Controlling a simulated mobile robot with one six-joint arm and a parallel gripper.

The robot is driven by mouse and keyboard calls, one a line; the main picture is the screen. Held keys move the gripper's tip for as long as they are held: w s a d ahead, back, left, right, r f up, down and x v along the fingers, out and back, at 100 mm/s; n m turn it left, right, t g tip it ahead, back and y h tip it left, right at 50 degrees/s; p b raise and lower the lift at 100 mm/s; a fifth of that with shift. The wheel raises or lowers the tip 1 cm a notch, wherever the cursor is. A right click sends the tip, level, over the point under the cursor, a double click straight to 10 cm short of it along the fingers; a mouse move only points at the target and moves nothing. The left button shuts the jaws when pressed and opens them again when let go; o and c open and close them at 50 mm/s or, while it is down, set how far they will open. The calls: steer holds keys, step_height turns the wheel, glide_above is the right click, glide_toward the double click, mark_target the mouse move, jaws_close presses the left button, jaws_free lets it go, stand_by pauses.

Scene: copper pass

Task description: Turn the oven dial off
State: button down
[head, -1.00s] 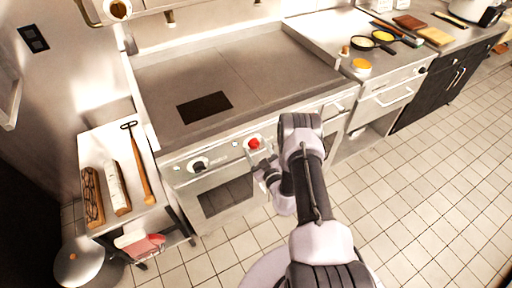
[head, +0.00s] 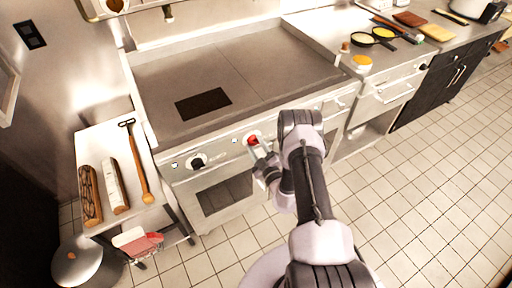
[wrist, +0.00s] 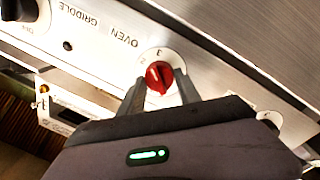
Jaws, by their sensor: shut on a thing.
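The red oven dial (head: 252,140) sits on a round white plate on the range's front panel. In the wrist view the dial (wrist: 158,76) is beside the printed word OVEN, with small marks around its plate. Its pointer setting is hard to read. My gripper (head: 257,149) is at the dial from the front. In the wrist view my gripper's fingers (wrist: 161,84) lie on either side of the dial, shut on it. The fingers hide the lower part of its plate.
A black griddle knob (head: 198,161) is on the same panel to the left; it also shows in the wrist view (wrist: 20,10). The oven door (head: 222,194) is below. Tiled floor at right is clear.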

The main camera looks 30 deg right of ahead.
steer(key=n+y+b, duration=0.1)
steer(key=n, duration=0.7)
steer(key=n+b, duration=0.2)
steer(key=n, duration=0.5)
steer(key=n+y+b, duration=0.1)
steer(key=n+b, duration=0.1)
steer(key=n, duration=0.6)
steer(key=shift+w+d+f+n+y, duration=0.1)
steer(key=shift+d+f+n+y, duration=0.05)
steer(key=shift+d+n+y, duration=0.15)
steer(key=shift+n+b, duration=0.35)
steer(key=shift+n, duration=1.85)
steer(key=c, duration=0.8)
jaws_free()
steer(key=shift+c, duration=0.2)
